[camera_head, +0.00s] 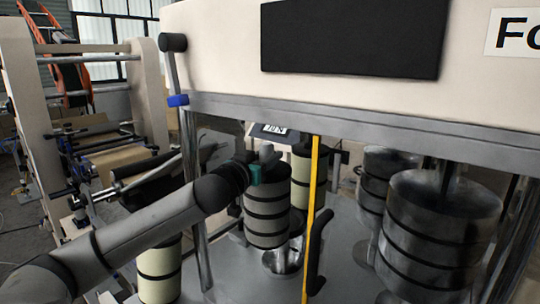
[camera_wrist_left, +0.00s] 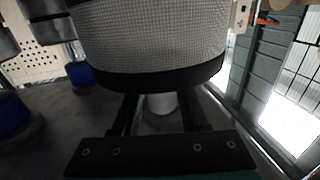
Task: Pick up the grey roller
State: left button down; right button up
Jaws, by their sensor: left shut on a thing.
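The grey roller (camera_head: 266,207), a cylinder with dark bands, hangs upright inside the machine in the head view. In the left wrist view, its grey meshed side and black edge band (camera_wrist_left: 150,40) fill the upper middle. My left gripper (camera_head: 262,165) reaches in from the left and is at the roller's top end. Its two dark fingers (camera_wrist_left: 160,112) are shut around a light grey knob or stem at that end. The exact contact is partly hidden by the gripper. My right gripper is not in view.
A metal cup-like holder (camera_head: 284,262) is below the roller. A cream roller (camera_head: 300,178) stands behind it, and another (camera_head: 160,275) is at lower left. A yellow vertical bar (camera_head: 314,215) and dark handle (camera_head: 319,250) are close on the right. Large dark metal rollers (camera_head: 440,230) stand further right.

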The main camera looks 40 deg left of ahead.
pick_arm(q)
jog(key=shift+r+v, duration=0.1)
jog(key=shift+v, duration=1.6)
jog(key=shift+r+v, duration=0.15)
jog(key=shift+v, duration=1.5)
jog(key=shift+r+p, duration=1.05)
jog(key=shift+p, duration=0.3)
jog(key=shift+f, duration=0.1)
